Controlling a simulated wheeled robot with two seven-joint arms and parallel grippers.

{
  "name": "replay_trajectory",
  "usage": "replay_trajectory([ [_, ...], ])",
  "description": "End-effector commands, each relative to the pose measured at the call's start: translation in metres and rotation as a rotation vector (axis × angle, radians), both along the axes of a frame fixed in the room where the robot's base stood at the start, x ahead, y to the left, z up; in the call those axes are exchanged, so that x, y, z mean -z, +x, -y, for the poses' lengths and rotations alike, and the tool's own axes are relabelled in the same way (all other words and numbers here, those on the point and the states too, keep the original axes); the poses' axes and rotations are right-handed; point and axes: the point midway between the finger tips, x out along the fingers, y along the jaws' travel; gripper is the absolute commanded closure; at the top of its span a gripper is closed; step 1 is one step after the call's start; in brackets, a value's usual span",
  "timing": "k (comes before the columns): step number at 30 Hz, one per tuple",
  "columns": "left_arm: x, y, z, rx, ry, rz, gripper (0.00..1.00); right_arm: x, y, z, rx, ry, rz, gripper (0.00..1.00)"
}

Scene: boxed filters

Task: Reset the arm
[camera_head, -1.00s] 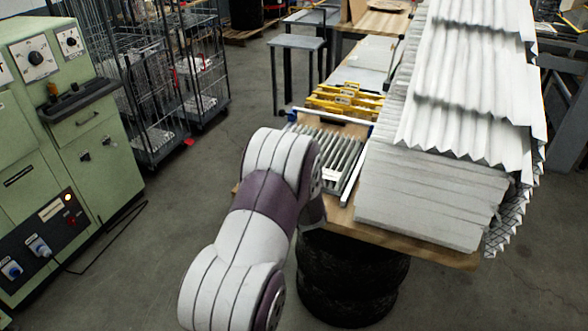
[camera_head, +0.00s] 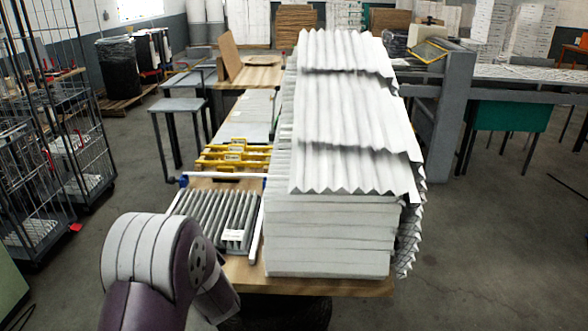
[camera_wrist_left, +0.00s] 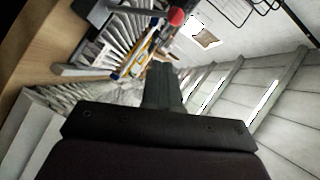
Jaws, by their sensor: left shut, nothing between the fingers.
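My left arm (camera_head: 150,262) comes in at the lower left of the head view, beside the near left corner of the wooden table. Its gripper is not visible there. In the left wrist view my left gripper (camera_wrist_left: 163,82) shows as dark fingers that are shut with nothing between them, pointing away from the camera. A tilted table edge and pleated filters lie beyond it on the left, and the ceiling fills the right. My right arm and gripper are in neither view.
A tall stack of white pleated filters (camera_head: 345,130) fills the table's right side. A grey pleated filter (camera_head: 215,217) lies left of it, with yellow clamps (camera_head: 233,153) behind. A wire cage cart (camera_head: 65,130) stands at left. The floor on the right is clear.

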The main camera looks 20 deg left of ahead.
Motion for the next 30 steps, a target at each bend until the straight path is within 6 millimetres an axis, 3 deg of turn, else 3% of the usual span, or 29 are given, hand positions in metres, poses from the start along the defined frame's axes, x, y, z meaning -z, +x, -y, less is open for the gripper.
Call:
replay_trajectory([
  [2, 0.002, 0.0, 0.001, -0.009, -0.04, 0.024, 1.0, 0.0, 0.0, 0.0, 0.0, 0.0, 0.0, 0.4],
  [4, 0.025, -0.001, 0.013, -0.012, -0.218, 0.037, 1.0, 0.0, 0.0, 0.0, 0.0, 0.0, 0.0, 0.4],
  [5, 0.042, -0.005, 0.024, -0.011, -0.337, 0.021, 1.0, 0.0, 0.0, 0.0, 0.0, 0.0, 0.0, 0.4],
  [7, 0.074, -0.024, 0.066, -0.033, -0.67, -0.056, 1.0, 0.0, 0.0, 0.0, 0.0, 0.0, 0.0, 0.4],
  [9, 0.089, -0.058, 0.117, -0.101, -0.952, -0.197, 1.0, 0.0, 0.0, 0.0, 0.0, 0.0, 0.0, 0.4],
  [12, 0.09, -0.124, 0.168, -0.256, -1.149, -0.431, 1.0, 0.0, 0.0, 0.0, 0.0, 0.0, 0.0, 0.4],
  [16, 0.07, -0.19, 0.194, -0.356, -1.135, -0.649, 1.0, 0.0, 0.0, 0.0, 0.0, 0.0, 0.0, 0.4],
  [20, 0.054, -0.187, 0.206, -0.259, -1.094, -0.653, 1.0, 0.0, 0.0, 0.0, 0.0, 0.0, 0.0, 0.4],
  [30, 0.054, -0.187, 0.206, -0.259, -1.094, -0.653, 1.0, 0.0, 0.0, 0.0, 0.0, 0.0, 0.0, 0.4],
])
